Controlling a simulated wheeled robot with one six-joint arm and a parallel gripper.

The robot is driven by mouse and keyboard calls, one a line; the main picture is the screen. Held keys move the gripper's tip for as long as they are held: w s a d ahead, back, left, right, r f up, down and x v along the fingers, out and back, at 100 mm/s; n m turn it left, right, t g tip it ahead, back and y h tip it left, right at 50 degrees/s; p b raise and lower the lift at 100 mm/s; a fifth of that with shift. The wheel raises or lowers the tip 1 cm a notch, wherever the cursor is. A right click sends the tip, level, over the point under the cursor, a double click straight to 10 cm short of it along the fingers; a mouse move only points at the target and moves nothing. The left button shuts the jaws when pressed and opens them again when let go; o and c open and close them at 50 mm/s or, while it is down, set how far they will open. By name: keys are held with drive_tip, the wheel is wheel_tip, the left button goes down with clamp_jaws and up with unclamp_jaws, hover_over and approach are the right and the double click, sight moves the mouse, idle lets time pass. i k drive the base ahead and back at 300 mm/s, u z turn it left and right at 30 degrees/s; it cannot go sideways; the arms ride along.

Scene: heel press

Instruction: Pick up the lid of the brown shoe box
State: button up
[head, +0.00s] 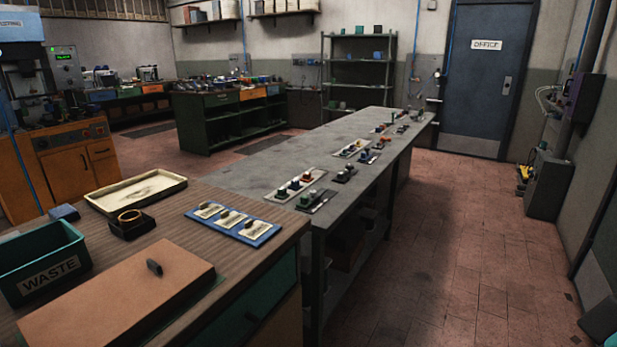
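A flat brown lid (105,295) with a small dark knob (154,267) on top lies at the near end of the wood-topped counter (255,215). It appears to be the lid of the brown shoe box. Its near left part is cut off by the bottom edge of the picture, and I cannot tell how much of a box is under it. My gripper is not in view.
A teal bin marked WASTE (45,272) stands left of the lid. A cream tray (135,190), a small black box with a gold ring (131,222) and a blue board with tags (233,224) lie behind it. A long grey bench (245,180) extends beyond; floor to its right is clear.

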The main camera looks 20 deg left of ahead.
sight(116, 307)
drive_tip(key=u, duration=1.1)
drive_tip(key=i, duration=1.05)
drive_tip(key=u, duration=0.85)
